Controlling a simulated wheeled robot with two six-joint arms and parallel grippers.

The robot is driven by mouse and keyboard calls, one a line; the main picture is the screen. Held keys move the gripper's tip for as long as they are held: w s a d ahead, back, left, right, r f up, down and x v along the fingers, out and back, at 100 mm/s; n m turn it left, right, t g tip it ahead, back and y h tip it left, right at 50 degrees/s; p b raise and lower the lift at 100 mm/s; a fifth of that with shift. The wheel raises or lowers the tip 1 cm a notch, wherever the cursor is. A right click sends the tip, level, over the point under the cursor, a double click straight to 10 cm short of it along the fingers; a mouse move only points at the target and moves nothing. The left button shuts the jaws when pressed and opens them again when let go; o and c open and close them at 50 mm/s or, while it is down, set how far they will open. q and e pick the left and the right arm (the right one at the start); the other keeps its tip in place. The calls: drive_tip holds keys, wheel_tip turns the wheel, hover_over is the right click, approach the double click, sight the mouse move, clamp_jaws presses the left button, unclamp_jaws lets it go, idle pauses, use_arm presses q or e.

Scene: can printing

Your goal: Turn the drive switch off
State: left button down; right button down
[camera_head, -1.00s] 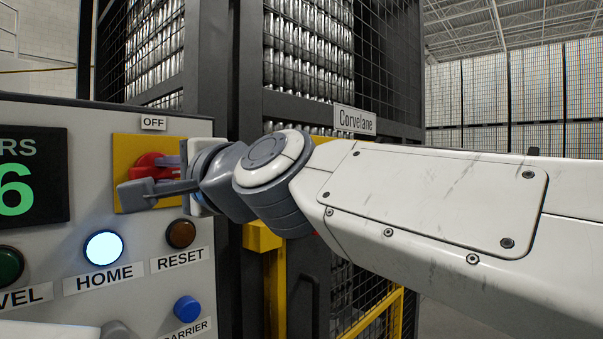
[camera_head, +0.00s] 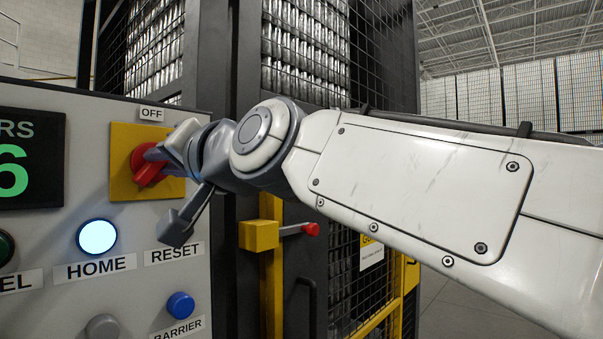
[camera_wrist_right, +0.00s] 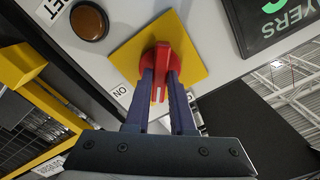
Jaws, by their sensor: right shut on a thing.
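The drive switch is a red rotary handle (camera_head: 148,167) on a yellow square plate (camera_head: 121,188) near the panel's top right, with an OFF label (camera_head: 151,114) above it. In the head view the handle is tilted, its visible end toward the lower left. My right gripper (camera_head: 168,155) reaches it from the right and hides part of it. In the right wrist view, both fingers of the gripper (camera_wrist_right: 161,72) are shut on the red handle (camera_wrist_right: 162,55), one on each side. An ON label (camera_wrist_right: 123,93) shows beside the plate there. My left gripper is out of view.
The panel also has a lit HOME button (camera_head: 97,237), a blue BARRIER button (camera_head: 180,305) and a green display (camera_head: 25,160). My wrist hides the button above RESET. A yellow box (camera_head: 258,235) with a red-tipped lever and a mesh cage stand right of the panel.

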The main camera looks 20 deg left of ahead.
drive_tip(key=n+b, duration=0.1)
drive_tip(key=n, duration=0.2)
drive_tip(key=shift+f+n+b, duration=0.15)
drive_tip(key=shift+n+b, duration=0.2)
drive_tip(key=shift+n, duration=0.05)
drive_tip(key=shift+n+b, duration=0.65)
drive_tip(key=shift+n, duration=1.55)
drive_tip(key=c, duration=0.8)
unclamp_jaws()
drive_tip(key=shift+o, duration=0.2)
